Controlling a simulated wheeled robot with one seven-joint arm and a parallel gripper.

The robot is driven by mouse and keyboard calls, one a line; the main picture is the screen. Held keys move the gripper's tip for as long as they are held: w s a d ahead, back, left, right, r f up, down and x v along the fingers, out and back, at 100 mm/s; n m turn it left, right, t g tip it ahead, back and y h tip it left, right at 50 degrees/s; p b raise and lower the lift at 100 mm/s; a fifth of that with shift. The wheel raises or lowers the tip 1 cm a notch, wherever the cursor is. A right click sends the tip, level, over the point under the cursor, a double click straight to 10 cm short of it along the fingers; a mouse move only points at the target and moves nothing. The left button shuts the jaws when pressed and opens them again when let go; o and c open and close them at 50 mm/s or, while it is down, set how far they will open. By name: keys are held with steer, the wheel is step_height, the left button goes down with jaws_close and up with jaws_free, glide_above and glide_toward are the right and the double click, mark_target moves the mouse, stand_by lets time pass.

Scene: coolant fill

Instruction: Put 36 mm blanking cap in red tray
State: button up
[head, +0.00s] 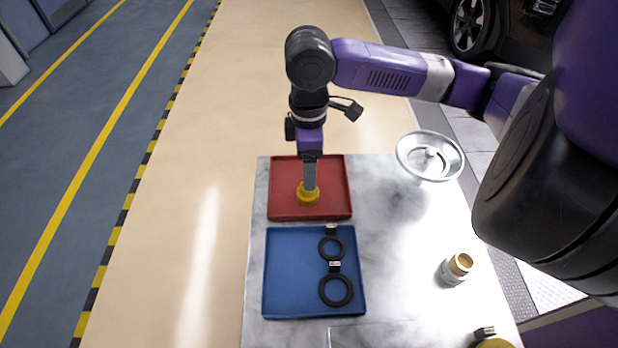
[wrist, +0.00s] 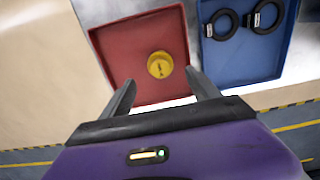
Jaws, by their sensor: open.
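A yellow cap (head: 308,192) lies in the red tray (head: 335,166), near the middle of its floor; I cannot read its size. In the wrist view the cap (wrist: 160,65) shows whole, with the red tray (wrist: 115,45) around it. My gripper (head: 309,186) is over the red tray, its fingers pointing down at the cap in the head view. In the wrist view the two fingers of my gripper (wrist: 162,85) are spread apart, with nothing between them, and the cap lies beyond their tips.
A blue tray (head: 290,275) with two black rings, a smaller (head: 331,248) and a larger (head: 336,290), stands in front of the red tray. A metal dish (head: 430,155), a small jar (head: 457,267) and a partly cut-off yellow item (head: 494,343) stand to the right.

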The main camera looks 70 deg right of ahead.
steer(key=shift+r, duration=1.9)
